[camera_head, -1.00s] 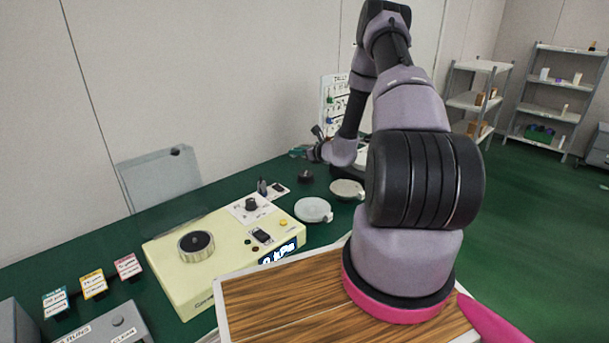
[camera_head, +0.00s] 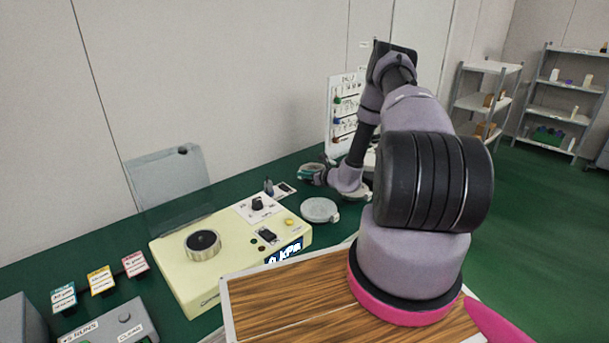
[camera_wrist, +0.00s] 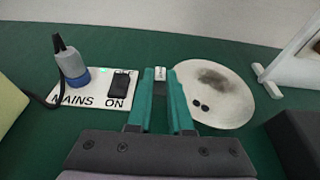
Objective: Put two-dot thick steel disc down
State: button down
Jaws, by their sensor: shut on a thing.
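The two-dot steel disc (camera_wrist: 222,92) is a pale round plate with two black dots and a dark smudge on its face. My gripper (camera_wrist: 161,76) has teal fingers shut on a small grey tab at the disc's left edge. In the head view the disc (camera_head: 308,168) shows in part beside my gripper (camera_head: 314,174), low over the green bench. The disc looks flat and near the bench top; I cannot tell whether it touches. The tab is mostly hidden by the fingers.
The mains switch plate (camera_wrist: 93,90) with a plug is left of the fingers. A white stand (camera_wrist: 292,50) is at the right.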

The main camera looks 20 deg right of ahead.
jog(key=c, duration=0.8)
grip_release()
jog(key=shift+f, duration=0.15)
jog(key=shift+c, duration=0.2)
